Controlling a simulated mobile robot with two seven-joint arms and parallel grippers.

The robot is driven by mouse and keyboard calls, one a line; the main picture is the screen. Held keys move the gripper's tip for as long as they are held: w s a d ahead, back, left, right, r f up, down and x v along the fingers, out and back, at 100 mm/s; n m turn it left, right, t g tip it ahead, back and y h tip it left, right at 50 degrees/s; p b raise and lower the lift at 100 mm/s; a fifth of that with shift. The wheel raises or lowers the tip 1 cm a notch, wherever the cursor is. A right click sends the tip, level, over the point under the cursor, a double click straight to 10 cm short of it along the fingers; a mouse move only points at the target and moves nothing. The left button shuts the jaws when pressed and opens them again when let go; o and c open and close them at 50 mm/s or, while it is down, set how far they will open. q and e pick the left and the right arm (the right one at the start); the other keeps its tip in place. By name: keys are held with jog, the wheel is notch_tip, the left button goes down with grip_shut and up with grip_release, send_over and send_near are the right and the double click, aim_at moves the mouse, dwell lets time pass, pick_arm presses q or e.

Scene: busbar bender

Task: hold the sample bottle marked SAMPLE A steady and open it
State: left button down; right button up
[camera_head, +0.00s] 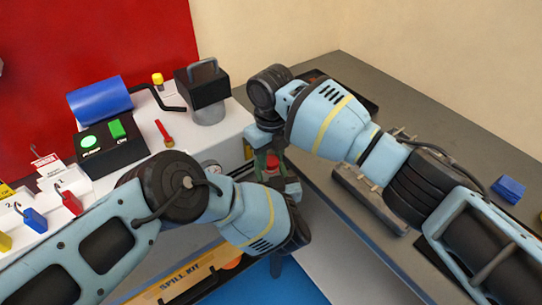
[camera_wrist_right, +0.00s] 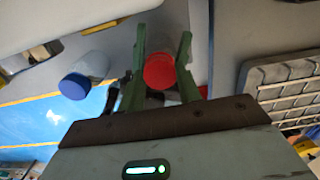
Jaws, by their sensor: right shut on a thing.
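A red cap (camera_wrist_right: 160,72) sits between the green fingers of my right gripper (camera_wrist_right: 160,58) in the right wrist view. The right gripper is shut on it. The red cap also shows in the head view (camera_head: 272,163), below the right wrist. The bottle under the cap is mostly hidden, and no SAMPLE A label can be read. My left gripper (camera_head: 287,187) is close beside and below the cap in the head view. Its fingers are largely hidden behind its own wrist, so I cannot tell whether they hold the bottle.
A clear bottle with a blue cap (camera_wrist_right: 75,86) is left of the fingers in the wrist view. A dark grey bench (camera_head: 395,98) extends to the right, with a blue block (camera_head: 508,188). A SPILL KIT box (camera_head: 180,282) stands below. A control box (camera_head: 110,146) and padlocks are at left.

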aim_at(271, 160)
jog(key=shift+r, duration=0.8)
jog(key=shift+r, duration=0.1)
jog(key=shift+r, duration=1.95)
pick_arm(q)
jog(key=c, duration=0.7)
grip_release()
jog(key=shift+o, duration=0.2)
jog(key=shift+s+d, duration=0.15)
jog(key=shift+s, duration=0.35)
pick_arm(e)
jog(key=shift+r, duration=0.5)
pick_arm(q)
jog(key=p+v, duration=0.2)
jog(key=v, duration=0.9)
jog(key=shift+p, duration=0.35)
pick_arm(e)
notch_tip(271, 160, up, 7)
jog(key=t, duration=0.1)
